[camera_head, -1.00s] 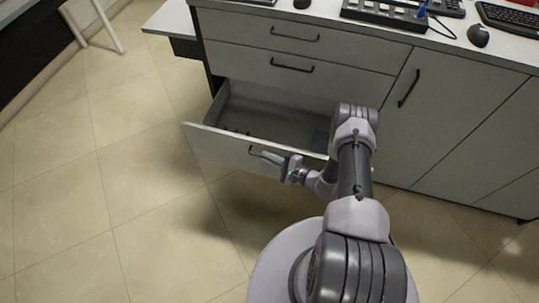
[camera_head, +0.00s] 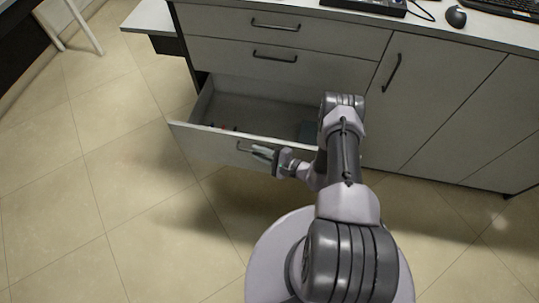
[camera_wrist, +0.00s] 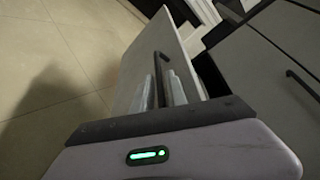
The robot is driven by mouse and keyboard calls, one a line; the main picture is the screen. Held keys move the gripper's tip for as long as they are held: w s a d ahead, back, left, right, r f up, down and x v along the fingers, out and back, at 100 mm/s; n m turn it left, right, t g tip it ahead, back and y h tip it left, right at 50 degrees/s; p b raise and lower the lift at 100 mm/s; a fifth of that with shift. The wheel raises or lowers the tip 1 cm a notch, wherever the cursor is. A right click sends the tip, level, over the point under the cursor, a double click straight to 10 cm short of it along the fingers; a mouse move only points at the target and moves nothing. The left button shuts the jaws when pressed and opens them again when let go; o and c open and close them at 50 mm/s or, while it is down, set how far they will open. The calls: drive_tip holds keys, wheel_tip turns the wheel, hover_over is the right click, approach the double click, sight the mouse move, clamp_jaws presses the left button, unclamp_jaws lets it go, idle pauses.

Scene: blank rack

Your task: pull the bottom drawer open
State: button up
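The bottom drawer (camera_head: 205,142) stands well open, its pale grey front pulled out from the cabinet and its inside showing. Its dark bar handle (camera_head: 241,147) is on the front, partly hidden by my gripper (camera_head: 262,153). In the wrist view the handle (camera_wrist: 159,68) runs between the two pale fingers of my gripper (camera_wrist: 160,90), one on each side. The fingers look closed on the bar. The drawer front (camera_wrist: 132,72) also shows there, at a slant. My arm hides the right end of the drawer in the head view.
Two shut drawers (camera_head: 230,54) are above, and shut cupboard doors (camera_head: 425,100) are to the right. A few small items (camera_head: 225,127) lie in the open drawer. A mouse (camera_head: 456,16) and other gear sit on the counter. The tiled floor (camera_head: 100,190) at the left is clear.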

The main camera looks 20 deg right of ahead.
drive_tip(key=p+v, duration=0.4)
drive_tip(key=v, duration=1.3)
drive_tip(key=shift+f, duration=0.1)
drive_tip(key=w+a+r+n+g+y, duration=0.1)
drive_tip(key=w+r+n+g+y, duration=0.3)
drive_tip(key=r, duration=1.1)
drive_tip(key=a+r+n+g+h, duration=0.25)
drive_tip(key=a+r+g, duration=0.2)
drive_tip(key=r, duration=0.45)
drive_tip(key=a+r+n+g+h, duration=0.25)
drive_tip(key=a+r+n, duration=0.2)
drive_tip(key=r, duration=0.55)
drive_tip(key=s+a+r+n+t+h, duration=0.2)
drive_tip(key=s+a+r+t+h, duration=0.2)
drive_tip(key=s+r, duration=0.9)
drive_tip(key=a+r+h, duration=0.1)
drive_tip(key=a, duration=0.2)
drive_tip(key=shift+s+a+r+h, duration=0.2)
drive_tip(key=shift+s+r+h, duration=0.2)
